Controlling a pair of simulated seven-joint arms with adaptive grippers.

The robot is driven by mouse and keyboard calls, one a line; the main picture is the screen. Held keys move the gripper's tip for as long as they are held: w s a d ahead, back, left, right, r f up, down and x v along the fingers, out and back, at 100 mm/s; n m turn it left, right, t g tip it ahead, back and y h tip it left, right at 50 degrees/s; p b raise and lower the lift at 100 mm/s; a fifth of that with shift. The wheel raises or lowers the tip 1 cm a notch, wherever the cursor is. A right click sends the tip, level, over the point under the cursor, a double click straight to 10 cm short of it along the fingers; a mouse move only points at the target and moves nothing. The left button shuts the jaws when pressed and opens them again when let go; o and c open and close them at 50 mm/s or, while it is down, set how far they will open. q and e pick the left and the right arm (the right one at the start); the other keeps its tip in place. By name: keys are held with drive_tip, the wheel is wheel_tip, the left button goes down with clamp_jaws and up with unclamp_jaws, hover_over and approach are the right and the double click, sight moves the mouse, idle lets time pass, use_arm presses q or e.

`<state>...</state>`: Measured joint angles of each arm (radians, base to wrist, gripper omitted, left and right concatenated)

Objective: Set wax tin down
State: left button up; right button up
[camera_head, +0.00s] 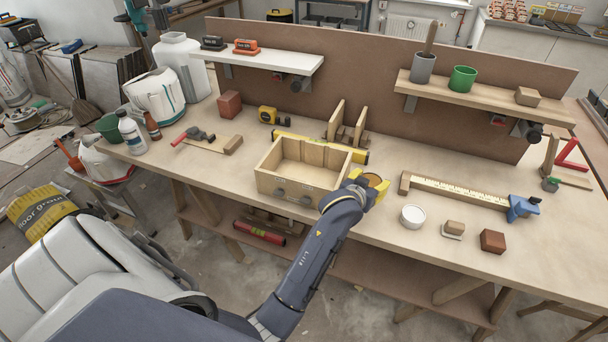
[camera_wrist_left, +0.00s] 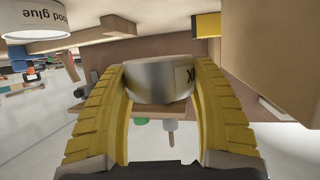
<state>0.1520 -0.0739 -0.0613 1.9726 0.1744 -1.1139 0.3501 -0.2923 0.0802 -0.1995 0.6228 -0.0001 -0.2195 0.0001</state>
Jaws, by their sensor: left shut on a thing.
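My left gripper (camera_head: 371,188), yellow-fingered, is shut on the wax tin (camera_head: 373,180), just right of the open wooden box's front right corner. In the head view the tin shows as a brownish round top between the fingers. In the left wrist view the fingers (camera_wrist_left: 160,92) grip the silvery sides of the tin (camera_wrist_left: 158,78), which has a partly hidden label. I cannot tell whether the tin touches the workbench (camera_head: 370,222). My right gripper is not in view.
The wooden box (camera_head: 285,189) stands left of the gripper. A white glue tub (camera_head: 413,216), also in the left wrist view (camera_wrist_left: 35,18), stands to the right, near small blocks (camera_head: 492,240). A clamp with a ruler (camera_head: 455,191) lies behind it. Bare bench shows around the tub.

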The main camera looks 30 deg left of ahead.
use_arm(q)
drive_tip(key=shift+w+a+f, duration=0.15)
drive_tip(key=shift+a, duration=0.15)
drive_tip(key=shift+a+f, duration=0.1)
drive_tip(key=shift+f, duration=0.15)
wheel_tip(320, 180, down, 2)
drive_tip(key=shift+w+f, duration=0.1)
drive_tip(key=shift+f, duration=2.3)
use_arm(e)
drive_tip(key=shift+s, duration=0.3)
use_arm(q)
drive_tip(key=shift+f, duration=0.1)
drive_tip(key=o, duration=1.2)
drive_tip(key=shift+o, duration=0.2)
